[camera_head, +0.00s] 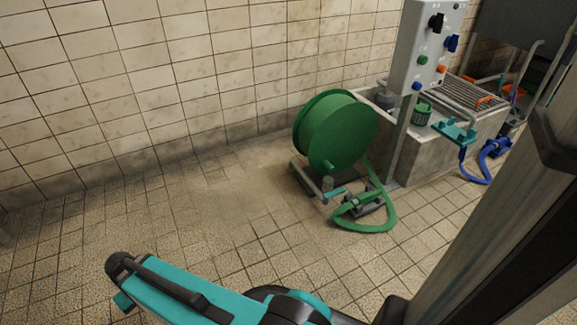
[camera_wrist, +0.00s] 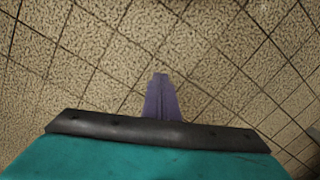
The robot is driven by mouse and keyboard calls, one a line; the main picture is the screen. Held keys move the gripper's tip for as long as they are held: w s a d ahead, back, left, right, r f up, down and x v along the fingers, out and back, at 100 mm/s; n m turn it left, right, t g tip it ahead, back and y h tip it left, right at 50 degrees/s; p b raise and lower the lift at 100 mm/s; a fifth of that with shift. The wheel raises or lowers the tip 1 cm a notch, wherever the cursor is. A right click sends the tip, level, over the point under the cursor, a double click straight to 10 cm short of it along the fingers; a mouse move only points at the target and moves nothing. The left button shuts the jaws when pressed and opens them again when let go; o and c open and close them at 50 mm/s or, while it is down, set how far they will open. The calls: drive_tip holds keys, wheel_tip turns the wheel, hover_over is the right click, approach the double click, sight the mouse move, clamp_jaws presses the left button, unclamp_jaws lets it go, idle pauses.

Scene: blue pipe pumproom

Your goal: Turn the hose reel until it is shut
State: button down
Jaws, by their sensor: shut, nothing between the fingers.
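The green hose reel (camera_head: 340,132) stands upright on a low grey frame on the tiled floor, right of centre in the head view. A small green knob (camera_head: 327,167) shows low on its near face. A flat green hose (camera_head: 379,190) runs from it and loops on the floor. In the wrist view my gripper (camera_wrist: 160,80) is shut and empty, pointing over bare floor tiles. My teal arm shows low in the head view, well in front of the reel. The reel is not in the wrist view.
A grey control panel (camera_head: 424,50) on a post stands right of the reel. Behind it is a concrete basin (camera_head: 400,150) with a metal grate (camera_head: 474,94). A blue hose (camera_head: 481,172) lies at the far right. The floor left of the reel (camera_head: 150,220) is clear.

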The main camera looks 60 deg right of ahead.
drive_tip(key=s+a+f+g+y, duration=0.1)
drive_tip(key=s+a+f+y, duration=0.1)
drive_tip(key=s+a, duration=0.3)
drive_tip(key=s+a+f+g+y, duration=0.1)
drive_tip(key=s+a+f, duration=0.3)
drive_tip(key=s, duration=0.4)
drive_tip(key=s+a+f+m+g+y, duration=0.1)
drive_tip(key=s+a+f+g+y, duration=0.1)
drive_tip(key=s+a, duration=0.4)
drive_tip(key=shift+s+a+f+y, duration=0.15)
drive_tip(key=shift+f+y, duration=0.15)
drive_tip(key=shift+f, duration=0.05)
drive_tip(key=shift+s+a+f+y, duration=0.15)
drive_tip(key=shift+f+y, duration=0.15)
drive_tip(key=shift+f, duration=0.05)
drive_tip(key=shift+s+a+f, duration=0.1)
drive_tip(key=shift+s+a, duration=0.15)
drive_tip(key=shift+s, duration=0.15)
